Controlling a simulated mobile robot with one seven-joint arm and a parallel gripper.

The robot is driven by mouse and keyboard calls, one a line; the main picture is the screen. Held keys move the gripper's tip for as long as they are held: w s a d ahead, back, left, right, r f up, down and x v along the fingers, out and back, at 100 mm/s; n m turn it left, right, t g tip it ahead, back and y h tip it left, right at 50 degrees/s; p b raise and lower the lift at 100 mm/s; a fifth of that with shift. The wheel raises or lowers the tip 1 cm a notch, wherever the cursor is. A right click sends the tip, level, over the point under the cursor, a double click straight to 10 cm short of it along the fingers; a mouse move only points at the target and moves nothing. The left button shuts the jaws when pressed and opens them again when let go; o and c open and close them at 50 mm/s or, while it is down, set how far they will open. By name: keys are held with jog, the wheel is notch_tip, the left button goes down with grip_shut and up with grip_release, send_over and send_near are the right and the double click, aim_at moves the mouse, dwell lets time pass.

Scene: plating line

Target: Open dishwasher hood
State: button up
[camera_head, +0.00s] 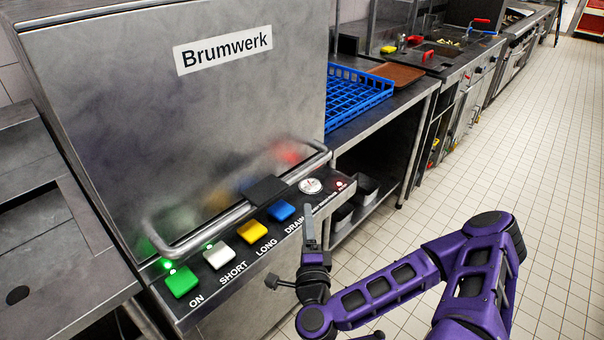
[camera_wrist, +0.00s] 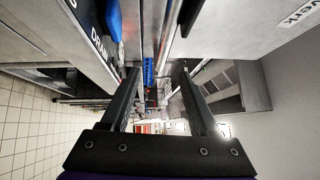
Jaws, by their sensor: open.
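The steel dishwasher hood (camera_head: 130,110), labelled Brumwerk, is down, its lower edge close behind the button panel. Its bar handle (camera_head: 205,231) runs across the front, with a dark pad near its middle. In the head view my gripper (camera_head: 289,246) is open and empty, in front of the panel's right half and lower in the picture than the handle. In the wrist view the two fingers (camera_wrist: 158,72) are spread apart. The panel's blue button (camera_wrist: 113,18) and the DRAIN lettering show at upper left. I cannot tell the exact gap to the handle.
The panel has green (camera_head: 181,281), white (camera_head: 218,255), yellow (camera_head: 251,231) and blue (camera_head: 281,210) buttons, with a green light lit. A blue rack (camera_head: 357,96) and brown tray (camera_head: 397,73) are on the right counter. The tiled floor (camera_head: 530,130) at right is clear.

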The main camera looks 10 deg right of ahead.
jog(key=s+m, duration=0.1)
jog(key=m, duration=0.1)
jog(key=b, duration=0.9)
send_near(306, 170)
jog(key=shift+h, duration=0.3)
jog(key=w, duration=0.3)
jog(key=w+d, duration=0.1)
jog(key=w, duration=0.7)
jog(key=shift+d+r+p, duration=0.15)
jog(key=shift+d+p, duration=0.05)
jog(key=shift+p, duration=0.1)
grip_shut()
dwell(0.7)
